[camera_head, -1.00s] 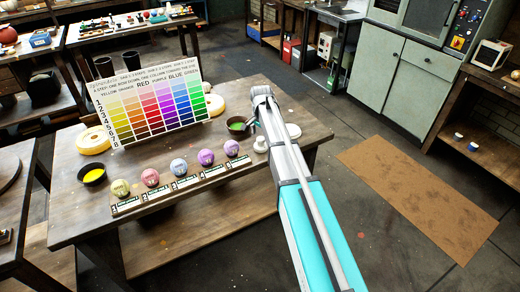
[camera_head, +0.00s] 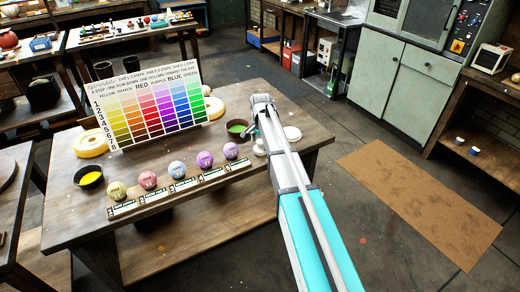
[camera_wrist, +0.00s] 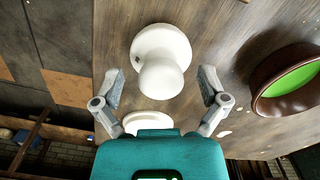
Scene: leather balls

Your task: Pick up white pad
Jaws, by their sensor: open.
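A white knob-handled pad (camera_wrist: 160,55) with a round base stands on the wooden table. In the head view, the white pad (camera_head: 259,147) is partly hidden by my arm. My gripper (camera_wrist: 161,84) is open, with one finger on each side of the pad's knob in the wrist view. Gaps show between the fingers and the knob, and contact is not visible. A flat white disc (camera_head: 292,133) lies right of the pad in the head view. In the wrist view, a white disc (camera_wrist: 147,121) shows partly behind my wrist.
A dark bowl of green paint (camera_wrist: 292,82) stands close beside my gripper; the green bowl (camera_head: 237,128) is left of the arm in the head view. A colour chart (camera_head: 155,108), several balls (camera_head: 177,169) and a yellow bowl (camera_head: 90,177) occupy the table farther left.

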